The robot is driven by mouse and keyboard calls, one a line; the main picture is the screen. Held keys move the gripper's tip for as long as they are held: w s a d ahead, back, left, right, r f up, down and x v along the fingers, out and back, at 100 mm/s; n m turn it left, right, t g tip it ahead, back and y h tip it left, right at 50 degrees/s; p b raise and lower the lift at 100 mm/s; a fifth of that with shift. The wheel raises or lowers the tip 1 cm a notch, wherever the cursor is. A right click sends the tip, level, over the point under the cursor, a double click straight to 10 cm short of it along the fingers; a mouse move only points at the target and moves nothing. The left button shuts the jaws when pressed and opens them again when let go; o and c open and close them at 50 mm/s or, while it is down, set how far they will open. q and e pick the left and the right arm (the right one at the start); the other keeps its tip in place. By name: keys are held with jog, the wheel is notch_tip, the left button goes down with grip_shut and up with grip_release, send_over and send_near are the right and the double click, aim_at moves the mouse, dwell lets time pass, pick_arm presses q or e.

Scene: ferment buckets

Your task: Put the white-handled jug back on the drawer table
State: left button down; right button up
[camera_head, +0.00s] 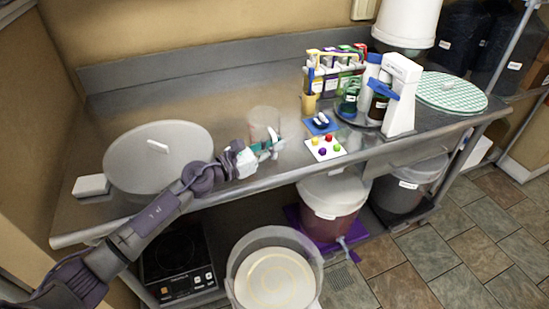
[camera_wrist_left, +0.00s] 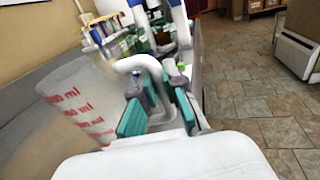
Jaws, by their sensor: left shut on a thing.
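The white-handled jug (camera_head: 264,121) is translucent with red volume markings. In the head view it appears upright over the steel drawer table (camera_head: 232,108), left of the middle. I cannot tell whether its base touches the top. My left gripper (camera_head: 268,148) is at the jug's near side, shut on its white handle. In the left wrist view the jug (camera_wrist_left: 80,102) is at the left, and its white handle (camera_wrist_left: 150,66) runs between the teal fingers of my gripper (camera_wrist_left: 158,112). My right gripper is not in view.
A large round lid (camera_head: 135,172) lies on the table at left, beside a white box (camera_head: 91,186). Buckets (camera_head: 333,192) are below. Bare steel lies behind the jug.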

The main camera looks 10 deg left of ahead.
aim_at(275, 156)
pick_arm(q)
jog(key=shift+f, duration=1.25)
jog(key=shift+f, duration=0.1)
jog(key=shift+f+b, duration=0.15)
jog(key=shift+b, duration=0.25)
jog(key=c, duration=1.2)
grip_release()
jog(key=shift+c, duration=0.2)
